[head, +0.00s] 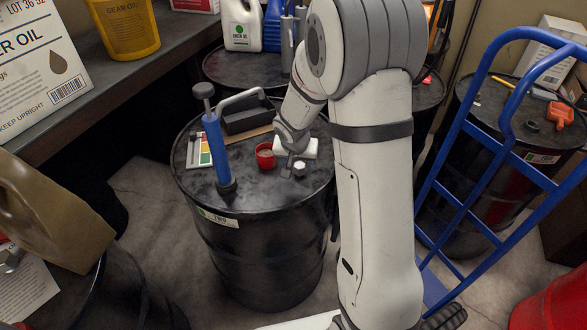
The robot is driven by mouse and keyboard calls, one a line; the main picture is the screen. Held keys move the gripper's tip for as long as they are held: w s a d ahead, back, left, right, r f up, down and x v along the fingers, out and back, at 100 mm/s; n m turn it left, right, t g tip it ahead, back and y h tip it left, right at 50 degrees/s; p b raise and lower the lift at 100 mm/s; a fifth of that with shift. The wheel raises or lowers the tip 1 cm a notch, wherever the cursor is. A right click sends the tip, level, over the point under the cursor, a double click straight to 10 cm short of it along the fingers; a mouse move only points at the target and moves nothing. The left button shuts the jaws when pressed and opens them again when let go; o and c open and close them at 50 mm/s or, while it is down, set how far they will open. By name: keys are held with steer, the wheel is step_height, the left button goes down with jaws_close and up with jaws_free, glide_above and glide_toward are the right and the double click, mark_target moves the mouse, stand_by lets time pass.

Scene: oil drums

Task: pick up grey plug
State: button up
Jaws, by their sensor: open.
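A small light grey piece (299,168), which looks like the grey plug, is on the top of the black drum (250,235) in the middle of the head view. My gripper (288,170) is at the end of my white arm, low over the drum top and close to the left side of this piece. It is open. My wrist and arm hide much of the fingers, and I cannot tell whether they touch the piece or stand around it.
On the same drum stand a tall blue hand pump (215,152), a red cap (265,157), a black tray (247,116) and a colour chart (204,157). A blue hand truck (480,130) stands right. A workbench (110,85) is at left.

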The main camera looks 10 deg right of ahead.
mark_target(299, 166)
steer(key=x, duration=0.5)
steer(key=shift+s+d+f, duration=0.1)
steer(key=shift+s+d, duration=0.05)
steer(key=c, duration=1.1)
